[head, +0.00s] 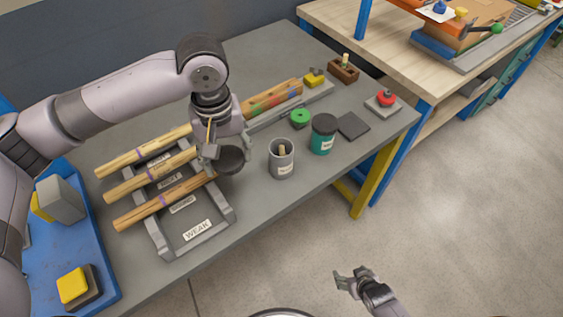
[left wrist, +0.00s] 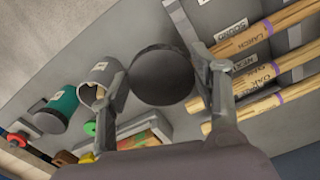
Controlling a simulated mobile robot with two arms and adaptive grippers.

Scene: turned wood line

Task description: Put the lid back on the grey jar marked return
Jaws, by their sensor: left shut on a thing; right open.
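The grey jar (head: 281,163) stands open and upright on the grey bench, with a light wooden piece inside and a white label too small to read. It also shows in the left wrist view (left wrist: 101,76). My left gripper (head: 219,157) is shut on a dark round lid (head: 231,161), held above the bench to the left of the jar. The lid fills the middle of the left wrist view (left wrist: 162,75) between the two fingers. My right gripper (head: 354,277) is open and empty, low in the head view, away from the bench.
A teal jar with a dark lid (head: 323,135) stands right of the grey jar. A green round piece (head: 300,118), a dark square pad (head: 353,126) and a red button (head: 386,98) are nearby. A rack (head: 218,223) with wooden rods, one slot labelled WEAK, lies left.

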